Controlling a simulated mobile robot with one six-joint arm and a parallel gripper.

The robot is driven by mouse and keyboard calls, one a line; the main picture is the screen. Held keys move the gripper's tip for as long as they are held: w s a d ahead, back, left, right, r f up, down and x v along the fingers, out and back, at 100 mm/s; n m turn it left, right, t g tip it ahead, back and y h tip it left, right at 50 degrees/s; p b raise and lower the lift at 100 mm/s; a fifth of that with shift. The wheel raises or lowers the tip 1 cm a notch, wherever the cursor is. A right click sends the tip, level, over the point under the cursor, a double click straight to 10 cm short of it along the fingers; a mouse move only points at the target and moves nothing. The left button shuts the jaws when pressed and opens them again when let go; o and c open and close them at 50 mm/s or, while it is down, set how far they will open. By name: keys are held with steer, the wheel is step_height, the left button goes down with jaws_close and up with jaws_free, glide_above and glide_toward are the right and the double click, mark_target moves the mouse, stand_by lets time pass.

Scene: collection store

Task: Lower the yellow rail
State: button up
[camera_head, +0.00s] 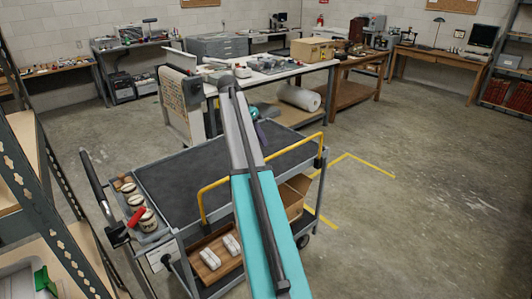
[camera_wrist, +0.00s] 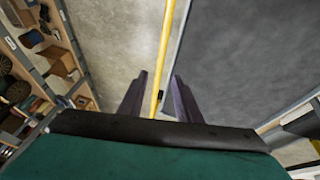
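The yellow rail (camera_head: 297,146) stands raised along the near long side of a grey cart, above its dark top. My arm crosses in front of its middle and hides part of it. My gripper (camera_head: 262,131) shows only partly, past the arm and over the cart's far end. In the wrist view, my gripper (camera_wrist: 160,92) has its two dark fingers apart. The yellow rail (camera_wrist: 164,50) runs up the picture through the gap between them, touching neither visibly. I cannot tell whether it is at fingertip depth or below.
The cart's dark top (camera_head: 180,170) is mostly clear. A small tray (camera_head: 150,228) with jars and a red-handled tool sits at its left end. The lower shelf holds a wooden tray (camera_head: 215,258) and a cardboard box (camera_head: 292,195). Shelving stands left; a cluttered workbench (camera_head: 265,75) stands behind. Open floor lies right.

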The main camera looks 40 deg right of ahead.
steer(key=shift+p+x, duration=1.05)
steer(key=shift+x, duration=3.1)
jaws_close()
